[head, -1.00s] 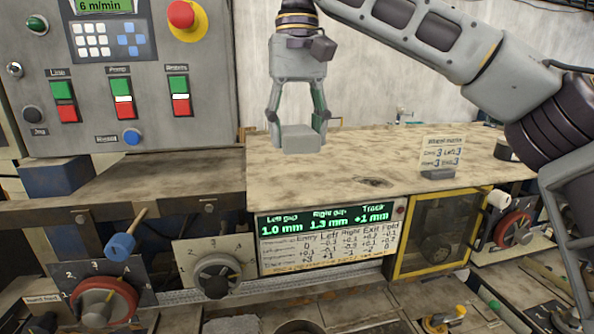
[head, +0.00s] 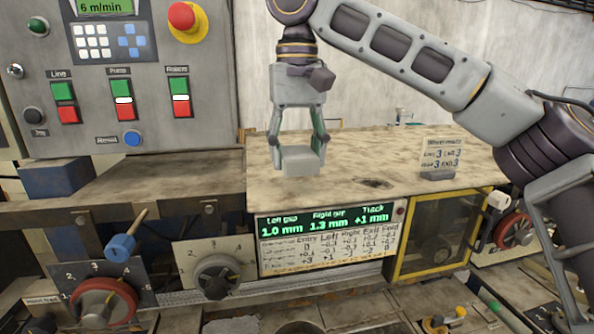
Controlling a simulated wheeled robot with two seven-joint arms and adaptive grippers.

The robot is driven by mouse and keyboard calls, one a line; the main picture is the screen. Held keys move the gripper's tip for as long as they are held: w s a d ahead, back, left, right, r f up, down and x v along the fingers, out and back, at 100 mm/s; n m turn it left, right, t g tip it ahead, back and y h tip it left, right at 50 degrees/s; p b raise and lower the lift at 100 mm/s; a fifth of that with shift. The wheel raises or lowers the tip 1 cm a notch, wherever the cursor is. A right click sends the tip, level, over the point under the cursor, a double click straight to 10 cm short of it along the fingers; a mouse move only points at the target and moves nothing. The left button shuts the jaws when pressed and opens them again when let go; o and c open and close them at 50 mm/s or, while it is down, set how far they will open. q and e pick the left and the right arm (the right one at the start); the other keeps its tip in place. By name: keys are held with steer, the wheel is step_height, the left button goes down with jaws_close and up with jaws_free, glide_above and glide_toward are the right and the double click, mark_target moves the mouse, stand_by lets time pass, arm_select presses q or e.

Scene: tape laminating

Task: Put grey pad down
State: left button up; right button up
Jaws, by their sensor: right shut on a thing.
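The grey pad (head: 301,161) is a small light-grey block in the middle of the head view. My right gripper (head: 300,148) points down and is shut on the pad, one finger on each side. The pad is over the front part of the worn wooden table top (head: 350,150). I cannot tell whether its underside touches the surface. My left gripper is not in view.
A small sign (head: 442,155) stands on the table to the right. The control panel (head: 125,75) with an emergency stop (head: 184,18) rises at the left. A green display (head: 325,218) and knobs line the front below. The table around the pad is mostly clear.

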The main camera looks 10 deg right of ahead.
mark_target(297, 171)
steer(key=shift+f, duration=1.85)
steer(key=shift+f, duration=0.1)
steer(key=o, duration=0.9)
steer(key=shift+r, duration=0.2)
steer(key=shift+r, duration=5.9)
